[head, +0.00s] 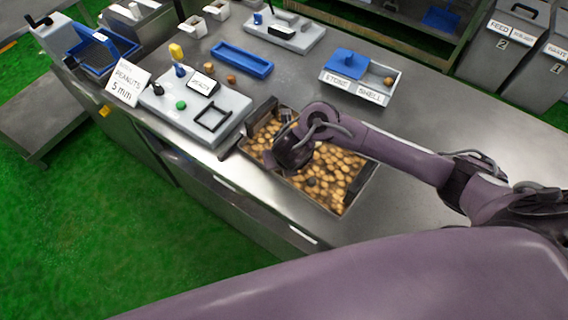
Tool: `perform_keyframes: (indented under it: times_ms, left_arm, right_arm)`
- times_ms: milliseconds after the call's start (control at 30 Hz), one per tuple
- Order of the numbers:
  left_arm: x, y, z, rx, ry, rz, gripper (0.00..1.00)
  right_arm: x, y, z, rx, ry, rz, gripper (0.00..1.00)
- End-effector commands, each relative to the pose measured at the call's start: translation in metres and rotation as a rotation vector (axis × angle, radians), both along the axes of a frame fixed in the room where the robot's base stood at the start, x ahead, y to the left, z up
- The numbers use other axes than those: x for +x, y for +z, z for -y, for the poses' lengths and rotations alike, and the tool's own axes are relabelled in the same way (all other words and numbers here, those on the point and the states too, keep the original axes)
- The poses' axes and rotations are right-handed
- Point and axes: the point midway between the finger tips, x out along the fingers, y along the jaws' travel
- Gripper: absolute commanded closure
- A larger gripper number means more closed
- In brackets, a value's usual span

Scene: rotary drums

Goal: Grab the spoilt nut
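A metal tray (334,209) full of tan nuts (335,165) sits on the steel table. A small dark piece (312,181) lies among the nuts near the tray's middle; it may be the spoilt nut, but it is too small to be sure. My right gripper (279,160) is low over the left part of the tray, pointing down. The wrist hides its fingers and the nuts under it, so I cannot tell whether it is open or holds anything. My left gripper is not in view.
A two-part bin labelled STONE and SHELL (356,92) stands behind the tray, with a brown piece in its right part. A grey board (225,102) with small coloured items, a PEANUTS 5 mm sign (128,83) and a blue tray (241,60) are at left. Bare table lies right.

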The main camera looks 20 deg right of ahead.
Motion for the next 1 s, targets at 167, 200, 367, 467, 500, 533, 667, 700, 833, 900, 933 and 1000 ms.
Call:
perform_keyframes:
  times_ms: [167, 200, 367, 467, 500, 533, 667, 700, 833, 900, 933, 1000]
  left_arm:
    - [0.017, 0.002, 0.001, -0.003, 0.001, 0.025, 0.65]
    - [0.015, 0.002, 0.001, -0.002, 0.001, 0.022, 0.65]
    - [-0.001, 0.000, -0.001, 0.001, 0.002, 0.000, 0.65]
    - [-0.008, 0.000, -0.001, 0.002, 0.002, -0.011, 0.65]
    - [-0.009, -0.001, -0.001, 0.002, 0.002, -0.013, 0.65]
    - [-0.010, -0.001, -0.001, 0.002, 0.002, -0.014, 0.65]
    - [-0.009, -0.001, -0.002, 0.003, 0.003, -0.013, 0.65]
    - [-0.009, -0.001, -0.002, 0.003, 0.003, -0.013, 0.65]
    - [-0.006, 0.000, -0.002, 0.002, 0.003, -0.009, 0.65]
    - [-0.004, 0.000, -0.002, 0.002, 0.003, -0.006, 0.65]
    - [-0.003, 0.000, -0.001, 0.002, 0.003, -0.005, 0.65]
    - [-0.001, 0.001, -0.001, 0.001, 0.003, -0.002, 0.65]
  right_arm:
    - [0.001, 0.000, 0.000, 0.000, 0.000, 0.001, 0.53]
    - [0.001, 0.000, 0.000, 0.000, 0.000, 0.001, 0.53]
    - [0.001, 0.000, 0.000, 0.000, -0.001, 0.001, 0.72]
    - [0.001, 0.000, 0.000, 0.000, -0.001, 0.001, 0.85]
    - [0.001, 0.000, 0.000, 0.000, -0.001, 0.001, 0.91]
    - [0.001, 0.000, 0.000, 0.000, -0.001, 0.001, 0.95]
    - [0.001, 0.000, 0.000, 0.000, -0.001, 0.001, 1.00]
    - [0.001, 0.000, 0.000, 0.000, -0.001, 0.001, 1.00]
    - [0.001, 0.000, 0.000, 0.000, -0.001, 0.001, 1.00]
    - [0.001, 0.000, 0.000, 0.000, -0.001, 0.001, 1.00]
    - [0.001, 0.000, 0.000, 0.000, -0.001, 0.001, 1.00]
    - [0.001, 0.001, 0.000, 0.000, -0.001, 0.001, 1.00]
